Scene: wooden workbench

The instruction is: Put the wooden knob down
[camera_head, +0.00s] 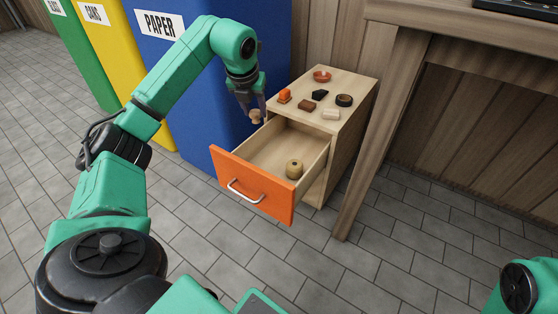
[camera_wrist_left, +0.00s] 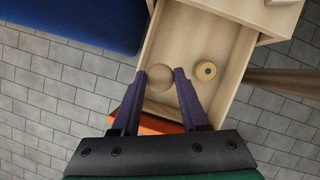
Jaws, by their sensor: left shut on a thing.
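The wooden knob (camera_head: 255,116) is a small light-brown piece held at the tips of my left gripper (camera_head: 252,108). In the left wrist view the knob (camera_wrist_left: 160,77) shows as a round disc between the fingertips of my left gripper (camera_wrist_left: 164,76). The gripper is shut on it, over the left side of the open drawer (camera_head: 272,152). The drawer has an orange front and a metal handle. The knob's height above the drawer floor is hard to tell. My right gripper is out of view; only a part of my right arm shows at the lower right.
A blue bin (camera_head: 195,90) stands close left.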

